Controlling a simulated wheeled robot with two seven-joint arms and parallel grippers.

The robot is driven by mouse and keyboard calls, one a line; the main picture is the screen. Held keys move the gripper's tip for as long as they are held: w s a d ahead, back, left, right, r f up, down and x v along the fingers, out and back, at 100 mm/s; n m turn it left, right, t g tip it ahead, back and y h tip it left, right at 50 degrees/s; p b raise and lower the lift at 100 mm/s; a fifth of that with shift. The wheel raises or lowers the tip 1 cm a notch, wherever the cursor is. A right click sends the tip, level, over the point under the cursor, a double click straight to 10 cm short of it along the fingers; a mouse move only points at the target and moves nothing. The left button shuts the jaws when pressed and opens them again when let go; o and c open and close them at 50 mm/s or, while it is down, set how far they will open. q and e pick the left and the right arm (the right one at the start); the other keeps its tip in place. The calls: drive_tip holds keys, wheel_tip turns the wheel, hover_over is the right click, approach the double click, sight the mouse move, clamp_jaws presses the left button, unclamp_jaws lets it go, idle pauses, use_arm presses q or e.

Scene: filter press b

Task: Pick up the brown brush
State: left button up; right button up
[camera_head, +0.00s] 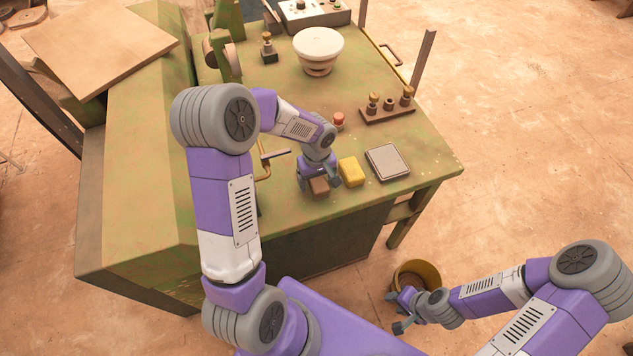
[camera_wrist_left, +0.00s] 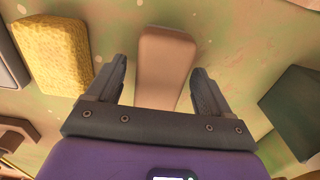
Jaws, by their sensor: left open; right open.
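The brown brush (camera_head: 319,187) appears as a small brown block on the green bench top, near its front edge. My left gripper (camera_head: 320,179) is open above and around the brush, with a finger towards each side of it. In the left wrist view the brush (camera_wrist_left: 167,52) is a pale tan block lying between the two open fingers (camera_wrist_left: 161,72), with a gap on both sides. Its near end is hidden by the gripper body. My right gripper (camera_head: 397,312) is open and empty, low beside a yellow bucket and away from the bench.
A yellow sponge (camera_head: 351,171) lies close to the right of the brush, and a grey pad (camera_head: 387,162) beyond it. A red knob (camera_head: 338,120) stands behind. A yellow bucket (camera_head: 430,272) is on the floor. A dark green block (camera_wrist_left: 295,105) shows in the wrist view.

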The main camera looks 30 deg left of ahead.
use_arm(q)
drive_tip(key=shift+f, duration=0.1)
drive_tip(key=shift+c, duration=0.3)
drive_tip(key=c, duration=1)
drive_tip(key=shift+c, duration=0.2)
wheel_tip(320, 180, up, 10)
drive_tip(key=shift+r+p, duration=0.1)
drive_tip(key=shift+p, duration=1.1)
